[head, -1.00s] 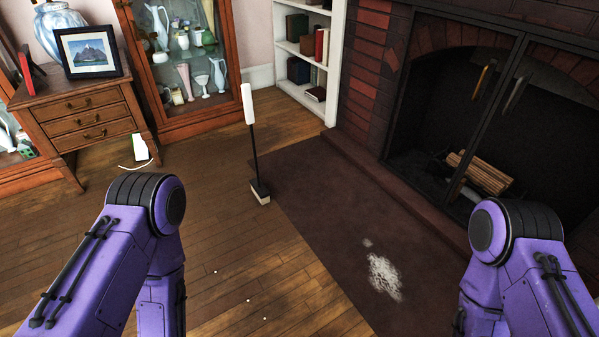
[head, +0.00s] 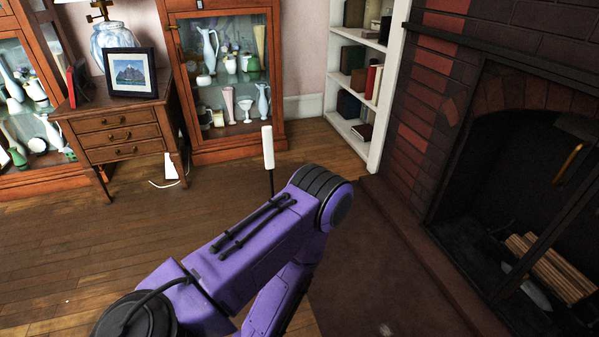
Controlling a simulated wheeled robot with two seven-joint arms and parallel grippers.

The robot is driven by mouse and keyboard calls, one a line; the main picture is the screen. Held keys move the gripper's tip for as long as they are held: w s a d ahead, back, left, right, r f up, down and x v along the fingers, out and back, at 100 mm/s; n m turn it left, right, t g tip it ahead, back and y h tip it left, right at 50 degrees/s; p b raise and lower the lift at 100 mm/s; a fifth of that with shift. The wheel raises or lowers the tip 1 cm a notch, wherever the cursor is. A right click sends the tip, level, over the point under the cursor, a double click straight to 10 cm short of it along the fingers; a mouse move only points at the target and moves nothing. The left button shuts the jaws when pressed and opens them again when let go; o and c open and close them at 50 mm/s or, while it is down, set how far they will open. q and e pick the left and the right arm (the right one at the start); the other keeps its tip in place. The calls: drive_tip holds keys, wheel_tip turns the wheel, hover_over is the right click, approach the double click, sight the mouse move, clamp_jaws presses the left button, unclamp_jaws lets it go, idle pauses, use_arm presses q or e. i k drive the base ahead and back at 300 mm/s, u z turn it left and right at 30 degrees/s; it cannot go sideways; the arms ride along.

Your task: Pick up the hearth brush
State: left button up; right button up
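The hearth brush (head: 268,147) stands upright on the floor near the middle of the head view. Its white handle and a short piece of dark shaft show. Its lower shaft and head are hidden behind my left arm. That arm reaches in from the lower left and bends down in front of the brush. My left gripper is not in view, and neither is my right gripper or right arm.
A brick fireplace (head: 425,110) with a dark hearth rug (head: 385,270) is on the right. A white bookshelf (head: 385,90), a glass-fronted cabinet (head: 190,149) and a wooden chest of drawers (head: 120,137) stand behind. Wooden floor (head: 60,250) is open at left.

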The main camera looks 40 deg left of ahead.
sight(267, 130)
drive_tip(key=u, duration=0.4)
drive_tip(key=i, duration=0.9)
drive_tip(key=u, duration=0.6)
